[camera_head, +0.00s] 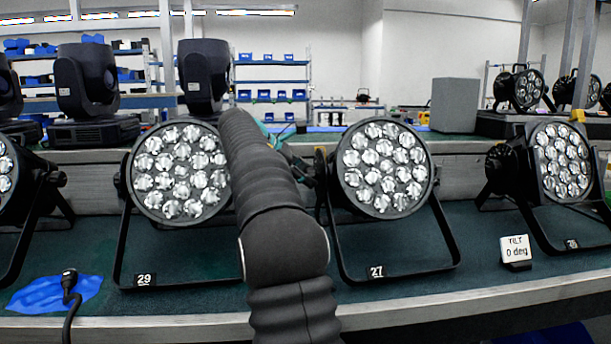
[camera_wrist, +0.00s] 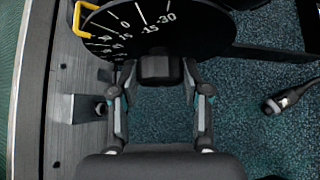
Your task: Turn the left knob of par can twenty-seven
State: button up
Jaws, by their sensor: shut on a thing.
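Par can twenty-seven (camera_head: 384,168) stands on the bench right of centre in the head view, a round black lamp with several clear lenses on a U-shaped stand marked 27. In the wrist view, its black left knob (camera_wrist: 160,68) sits between the fingertips of my gripper (camera_wrist: 154,74), which is shut on it. Behind the knob is a black dial (camera_wrist: 170,22) with white marks, including 0, -15 and -30. In the head view, my arm covers most of my gripper and the knob at the lamp's left side.
Par can 29 (camera_head: 178,172) stands close on the left, and another par can (camera_head: 562,160) on the right. A white sign (camera_head: 515,250) reads TILT 0 deg. Moving-head lights (camera_head: 88,85) stand behind.

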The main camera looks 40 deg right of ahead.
jog(key=shift+g, duration=0.4)
jog(key=o, duration=1.1)
jog(key=shift+d, duration=0.1)
jog(key=shift+o, duration=0.2)
jog(key=v, duration=0.7)
jog(key=shift+r, duration=0.25)
jog(key=shift+a, duration=0.2)
